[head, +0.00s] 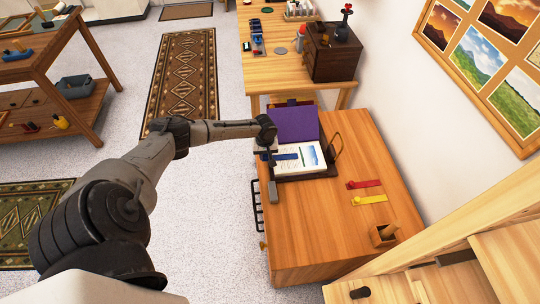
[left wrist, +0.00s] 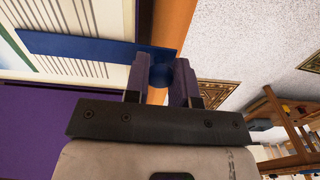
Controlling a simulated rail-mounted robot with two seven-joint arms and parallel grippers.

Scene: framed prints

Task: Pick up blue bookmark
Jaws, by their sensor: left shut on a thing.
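The blue bookmark (left wrist: 95,48) is a flat strip with a rounded end. In the left wrist view that end sits between the two fingers of my left gripper (left wrist: 162,82), which is shut on it. The strip extends left over a printed page. In the head view the bookmark (head: 288,156) lies across or just above the open book (head: 300,160), and my left gripper (head: 268,152) is at its left end. I cannot tell whether the bookmark touches the page. My right gripper is not in view.
A purple panel (head: 292,127) is behind the book. The desk's middle is clear.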

